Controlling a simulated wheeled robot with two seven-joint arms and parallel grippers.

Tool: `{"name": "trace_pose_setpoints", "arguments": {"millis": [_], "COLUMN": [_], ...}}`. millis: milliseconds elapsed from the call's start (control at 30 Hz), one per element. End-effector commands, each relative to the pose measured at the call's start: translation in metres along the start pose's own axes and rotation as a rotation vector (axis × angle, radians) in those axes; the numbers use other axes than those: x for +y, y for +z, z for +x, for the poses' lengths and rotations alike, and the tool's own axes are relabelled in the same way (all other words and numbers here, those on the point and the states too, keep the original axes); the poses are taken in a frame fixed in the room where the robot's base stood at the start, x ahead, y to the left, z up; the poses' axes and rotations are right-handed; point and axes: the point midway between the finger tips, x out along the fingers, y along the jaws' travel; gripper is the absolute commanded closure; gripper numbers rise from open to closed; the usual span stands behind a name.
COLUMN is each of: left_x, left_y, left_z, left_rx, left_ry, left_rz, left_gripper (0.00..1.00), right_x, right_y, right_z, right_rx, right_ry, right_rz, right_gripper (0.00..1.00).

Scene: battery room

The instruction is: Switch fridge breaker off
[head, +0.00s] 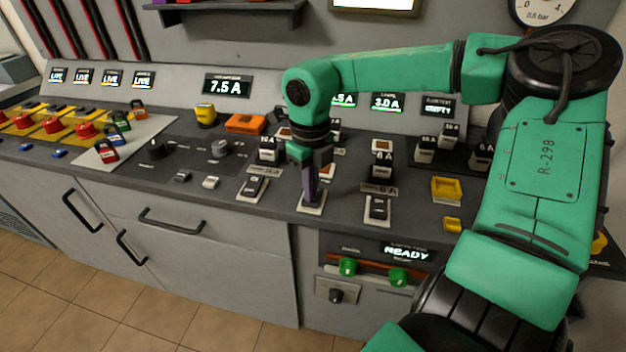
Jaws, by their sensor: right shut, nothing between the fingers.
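Three black rocker breakers on white bases stand in a row at the front of the grey console. The left breaker (253,187) and the right breaker (378,208) are in plain view. The middle breaker's white base (311,209) shows, but its rocker is mostly hidden behind my right gripper (311,198). That gripper points down, shut and empty, with its purple-grey fingertips at the middle breaker; I cannot tell whether they touch it. The breaker name labels are too small to read, so I cannot tell which is the fridge's. My left gripper is not in view.
Black fuse blocks (382,163) stand behind the breakers. A yellow square holder (446,189) sits to the right, and knobs (156,150) and padlocks (107,151) to the left. Displays (228,86) line the back. A panel reading READY (409,252) is below the front edge.

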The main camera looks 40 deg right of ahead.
Motion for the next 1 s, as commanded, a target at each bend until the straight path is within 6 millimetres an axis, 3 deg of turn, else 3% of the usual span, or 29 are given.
{"name": "trace_pose_setpoints", "arguments": {"millis": [367, 1000], "left_x": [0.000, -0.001], "left_y": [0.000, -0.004], "left_z": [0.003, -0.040], "left_rx": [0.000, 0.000], "left_ry": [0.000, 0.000], "left_rz": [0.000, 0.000], "left_gripper": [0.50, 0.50], "right_x": [0.000, 0.000], "right_y": [0.000, 0.000], "right_z": [0.003, -0.060], "right_rx": [0.000, -0.001], "right_ry": [-0.001, -0.001], "right_rz": [0.000, 0.000], "right_gripper": [1.00, 1.00]}}
